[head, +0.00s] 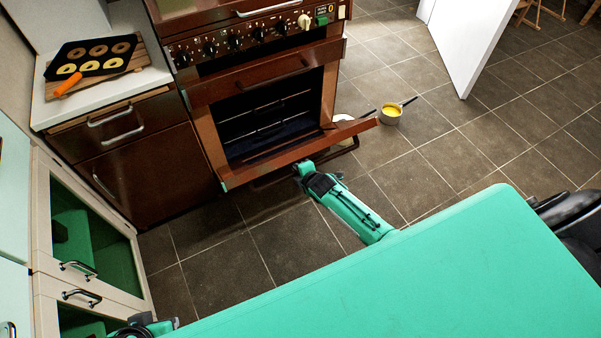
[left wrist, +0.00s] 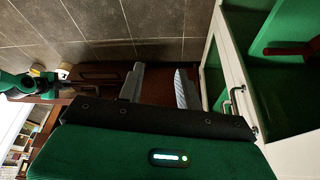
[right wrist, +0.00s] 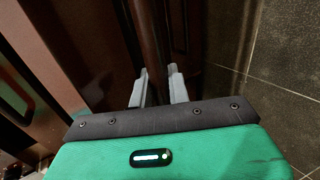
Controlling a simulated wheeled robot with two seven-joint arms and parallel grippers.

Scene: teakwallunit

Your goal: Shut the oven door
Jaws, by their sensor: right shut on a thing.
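The oven (head: 268,115) is dark reddish brown, and its dark cavity with wire racks shows. The oven door (head: 300,150) is open, hinged down, its far edge sticking out into the room. My right gripper (head: 303,172) is at the door's outer edge, at the dark handle bar. In the right wrist view my right gripper (right wrist: 158,88) has its fingers close together around the bar-like handle (right wrist: 155,45). My left gripper (left wrist: 160,88) has its fingers spread with nothing between them, low near the cabinet fronts. In the head view only a bit of the left arm shows at the bottom left.
A pan (head: 391,113) with yellow contents stands on the tiled floor right of the door, and a pale round item (head: 344,130) is partly hidden behind it. A tray of rings (head: 95,55) is on the counter. A white door panel (head: 462,40) stands open at the back right.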

